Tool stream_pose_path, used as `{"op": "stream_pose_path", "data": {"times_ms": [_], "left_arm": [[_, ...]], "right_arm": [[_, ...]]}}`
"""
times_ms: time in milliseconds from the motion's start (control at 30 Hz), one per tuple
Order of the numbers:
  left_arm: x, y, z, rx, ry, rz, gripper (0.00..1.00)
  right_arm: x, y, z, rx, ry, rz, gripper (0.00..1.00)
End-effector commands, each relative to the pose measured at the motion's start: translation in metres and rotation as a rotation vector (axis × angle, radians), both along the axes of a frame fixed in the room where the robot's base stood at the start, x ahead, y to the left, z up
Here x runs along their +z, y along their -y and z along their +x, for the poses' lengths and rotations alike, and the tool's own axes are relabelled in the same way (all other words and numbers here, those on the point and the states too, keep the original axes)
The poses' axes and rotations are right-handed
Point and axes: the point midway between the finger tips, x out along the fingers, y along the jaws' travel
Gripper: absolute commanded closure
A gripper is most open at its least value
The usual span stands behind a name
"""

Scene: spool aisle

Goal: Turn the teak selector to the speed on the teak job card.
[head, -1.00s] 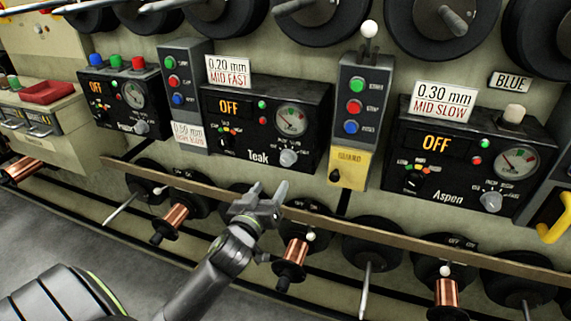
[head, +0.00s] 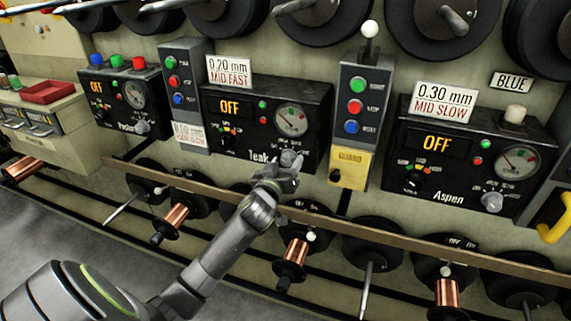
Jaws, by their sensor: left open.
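The Teak panel (head: 245,145) is a black box with an orange OFF display, a dial gauge and two small lamps. The teak job card (head: 229,72) above it reads 0.20 mm, MID FAST. The teak selector, a grey knob (head: 289,157) at the panel's lower right, is partly hidden by my left gripper (head: 287,163). My left gripper is open, with its fingertips at the knob; I cannot tell whether they touch it. The knob's pointer and the speed marks around it cannot be read. My right gripper is out of view.
The Aspen panel (head: 458,155) stands at the right with its card (head: 443,101) reading MID SLOW. Button boxes (head: 361,105) and (head: 183,90) flank Teak. A wooden rail (head: 330,217) and copper spools (head: 291,262) run below the panels.

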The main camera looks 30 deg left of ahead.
Motion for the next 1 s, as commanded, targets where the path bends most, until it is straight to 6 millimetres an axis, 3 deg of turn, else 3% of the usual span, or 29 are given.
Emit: {"op": "stream_pose_path", "data": {"times_ms": [67, 400, 733, 1000], "left_arm": [[0.000, 0.000, 0.000, 0.000, 0.000, 0.000, 0.46], [0.000, 0.000, 0.000, 0.000, 0.000, 0.000, 0.89], [0.001, 0.000, 0.000, 0.001, -0.013, 0.048, 0.89], [0.002, 0.000, 0.000, 0.001, -0.054, 0.219, 0.89]], "right_arm": [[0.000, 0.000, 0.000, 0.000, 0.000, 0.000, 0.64], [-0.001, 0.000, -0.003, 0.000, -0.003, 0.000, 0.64], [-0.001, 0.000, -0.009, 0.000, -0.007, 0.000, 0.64], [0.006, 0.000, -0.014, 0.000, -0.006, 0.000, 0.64]]}}
